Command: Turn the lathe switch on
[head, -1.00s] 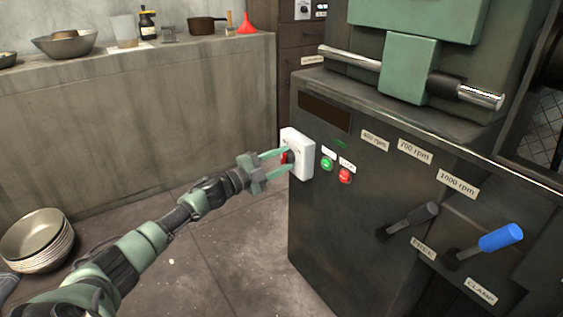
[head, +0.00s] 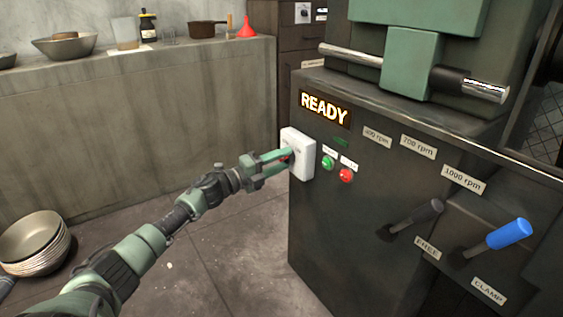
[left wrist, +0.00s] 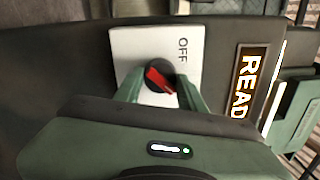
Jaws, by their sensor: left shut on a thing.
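The lathe switch is a black and red rotary knob (left wrist: 160,76) on a white plate (head: 301,160) marked OFF, fixed to the left corner of the dark lathe cabinet. My left gripper (head: 281,158) has its green fingers shut on the knob, one on each side. In the left wrist view the gripper (left wrist: 160,88) straddles the knob, whose red bar lies at a slant. The display (head: 324,109) above the switch is lit and reads READY. My right gripper is not in view.
A green button (head: 327,163) and a red button (head: 345,175) sit just right of the switch. A dark lever (head: 412,219) and a blue-handled lever (head: 503,235) stick out further right. Stacked bowls (head: 36,240) stand on the floor at left.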

